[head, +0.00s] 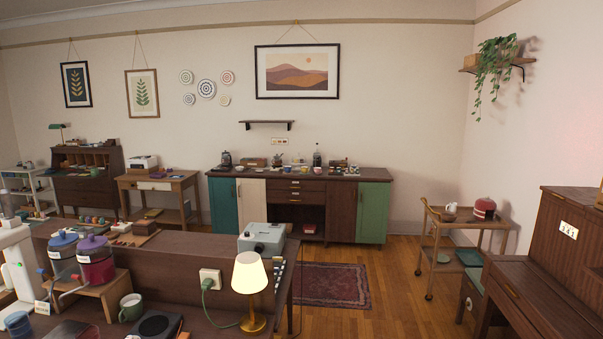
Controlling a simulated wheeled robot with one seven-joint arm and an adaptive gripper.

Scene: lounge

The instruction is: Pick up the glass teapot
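I cannot pick out the glass teapot for certain. A small rounded pot-like vessel (451,208) stands on top of the wooden trolley (470,220) at the right; it is too small to tell whether it is glass. Beside it is a dark red, rounded thing (484,208). A dark upright vessel (226,160) stands at the left end of the far sideboard, also too small to make out. My gripper is not in view.
The far sideboard (290,173) is against the wall. Open floor with a rug (330,285) lies between. A dark wooden cabinet (560,245) stands at the right.

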